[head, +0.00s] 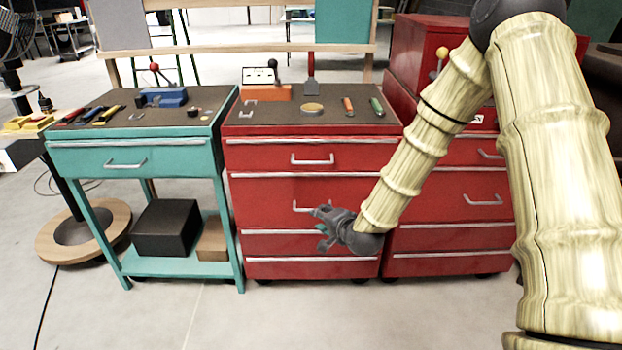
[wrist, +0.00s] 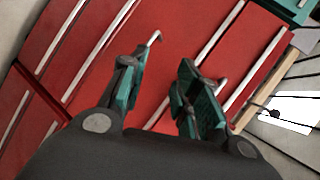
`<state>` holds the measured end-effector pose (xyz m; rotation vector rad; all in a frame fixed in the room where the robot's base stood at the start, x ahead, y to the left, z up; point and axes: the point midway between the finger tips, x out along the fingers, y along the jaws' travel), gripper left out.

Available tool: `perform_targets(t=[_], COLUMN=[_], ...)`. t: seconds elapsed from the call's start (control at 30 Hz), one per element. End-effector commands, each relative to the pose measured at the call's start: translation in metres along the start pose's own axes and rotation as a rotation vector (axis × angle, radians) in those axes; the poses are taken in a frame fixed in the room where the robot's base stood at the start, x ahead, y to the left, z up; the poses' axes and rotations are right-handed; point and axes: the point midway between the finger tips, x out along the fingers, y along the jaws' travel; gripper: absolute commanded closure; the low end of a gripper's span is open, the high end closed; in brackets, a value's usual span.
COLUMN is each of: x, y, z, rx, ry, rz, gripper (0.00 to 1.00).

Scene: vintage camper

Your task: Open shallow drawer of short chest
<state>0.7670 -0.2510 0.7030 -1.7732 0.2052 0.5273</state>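The short chest (head: 240,190) is the red cabinet in the middle of the head view. Its shallow top drawer (head: 260,159) looks closed and has a light bar handle (head: 312,161). The deeper drawer below it has its own handle (head: 300,207), partly hidden by my gripper. My gripper (head: 321,229) is open in front of the lower part of the chest. In the wrist view its two teal-padded fingers (wrist: 162,88) are spread with nothing between them. A handle (wrist: 154,40) shows beyond the left finger. Another handle (wrist: 222,85) shows beside the right finger; contact cannot be told.
A teal cart (head: 130,158) stands to the left. Another red chest (head: 455,185), topped by a red box (head: 425,50), stands right, partly behind my arm. Tools lie on the short chest's top (head: 330,122). The floor (head: 300,315) in front is clear.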

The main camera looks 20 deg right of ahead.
Motion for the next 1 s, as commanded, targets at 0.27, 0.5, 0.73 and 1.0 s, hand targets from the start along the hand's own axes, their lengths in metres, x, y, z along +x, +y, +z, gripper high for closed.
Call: perform_targets(t=[0.27,0.5,0.73,1.0], x=[0.013,0.018,0.05,0.09], y=[-0.091,-0.111,-0.119,-0.13], z=[-0.054,-0.064,-0.067,-0.069], rx=[0.252,0.294,0.291,0.29], ry=[0.05,0.051,0.052,0.05], rz=[-0.249,-0.29,-0.289,-0.288], gripper=[0.68,0.68,0.68,0.68])
